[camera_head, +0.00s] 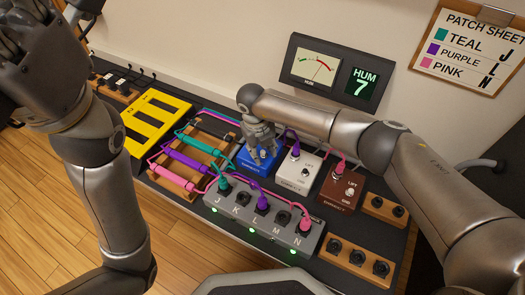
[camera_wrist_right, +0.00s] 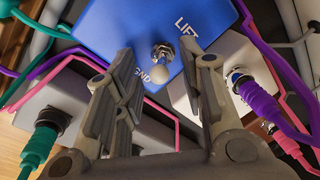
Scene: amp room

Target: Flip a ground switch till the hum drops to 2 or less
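The hum display (camera_head: 363,87) reads 7. A blue box (camera_head: 260,155) with a toggle switch (camera_wrist_right: 158,65) sits under my right gripper (camera_head: 262,140). In the right wrist view the switch has LIFT and GND labels, and its tip appears on the GND side. The gripper's fingers (camera_wrist_right: 165,85) are apart, with the switch just beyond the gap; contact cannot be told. A white box (camera_head: 297,170) and a brown box (camera_head: 340,188) to the right also carry switches. My left gripper (camera_head: 25,45) is raised at the upper left, its fingers unclear.
A grey patch strip (camera_head: 262,222) marked J to N holds teal, purple and pink plugs. A patch sheet (camera_head: 470,45) lists teal J, purple L, pink N. A needle meter (camera_head: 315,67) stands beside the display.

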